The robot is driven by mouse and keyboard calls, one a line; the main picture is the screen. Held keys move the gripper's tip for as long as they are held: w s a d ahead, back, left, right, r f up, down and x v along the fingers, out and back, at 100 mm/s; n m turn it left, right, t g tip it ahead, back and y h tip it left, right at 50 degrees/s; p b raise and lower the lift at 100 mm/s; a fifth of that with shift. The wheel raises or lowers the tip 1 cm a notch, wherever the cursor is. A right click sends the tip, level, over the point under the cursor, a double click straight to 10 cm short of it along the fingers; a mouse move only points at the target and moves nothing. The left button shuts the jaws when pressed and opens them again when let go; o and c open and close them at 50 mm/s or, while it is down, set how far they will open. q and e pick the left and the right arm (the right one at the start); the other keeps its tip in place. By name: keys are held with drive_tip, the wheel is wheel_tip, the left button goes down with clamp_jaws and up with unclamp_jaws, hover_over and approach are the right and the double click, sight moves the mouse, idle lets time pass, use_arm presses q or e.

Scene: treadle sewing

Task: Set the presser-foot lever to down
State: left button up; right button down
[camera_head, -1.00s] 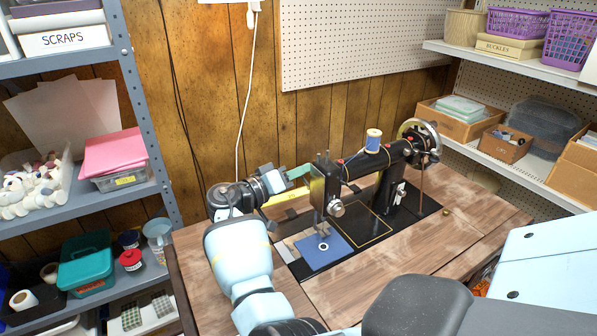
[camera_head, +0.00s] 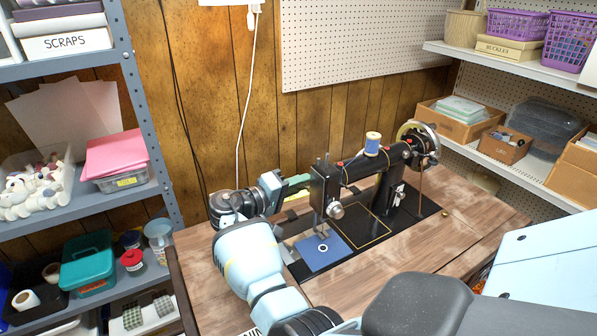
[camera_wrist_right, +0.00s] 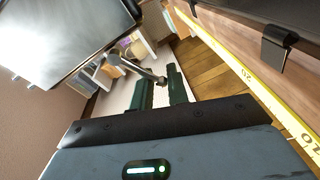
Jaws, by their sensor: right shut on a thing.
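The black sewing machine (camera_head: 325,186) stands on the wooden table, its needle end toward the left. My right gripper (camera_head: 303,181) reaches in from the left, at the far left side of the machine's head. In the right wrist view, its two dark green fingers (camera_wrist_right: 162,90) are close together around the end of a thin metal lever (camera_wrist_right: 143,71), the presser-foot lever. The lever runs from the upper left to a rounded tip between the fingers. In the head view the lever is hidden, and I cannot tell whether it is up or down. My left gripper is out of view.
A blue cloth patch (camera_head: 322,252) lies under the needle. A yellow measuring tape (camera_wrist_right: 250,82) runs along the table edge in the right wrist view. A blue thread spool (camera_head: 372,144) stands on the machine.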

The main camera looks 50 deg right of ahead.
drive_tip(key=n, duration=0.1)
drive_tip(key=f+n+p, duration=0.1)
drive_tip(key=s+n+p, duration=0.1)
drive_tip(key=n, duration=0.1)
drive_tip(key=shift+a+f+g+y, duration=0.2)
drive_tip(key=shift+f+g+y, duration=0.1)
drive_tip(key=shift+g+y, duration=0.1)
drive_tip(key=n+p, duration=0.1)
drive_tip(key=s+n+p, duration=0.1)
drive_tip(key=f+n+p, duration=0.1)
drive_tip(key=shift+s+a+n+g, duration=0.2)
drive_tip(key=shift+s+n+g, duration=0.05)
drive_tip(key=shift+n+g, duration=0.15)
drive_tip(key=shift+s+f+n+p, duration=0.15)
drive_tip(key=shift+f+n+p, duration=0.1)
drive_tip(key=shift+n+p, duration=0.15)
drive_tip(key=shift+s+f+y, duration=0.1)
drive_tip(key=shift+f+y, duration=0.1)
drive_tip(key=shift+y, duration=0.2)
drive_tip(key=c, duration=1.6)
unclamp_jaws()
drive_tip(key=shift+a, duration=0.1)
drive_tip(key=shift+o, duration=0.2)
drive_tip(key=shift+s+r, duration=0.1)
drive_tip(key=shift+r, duration=0.05)
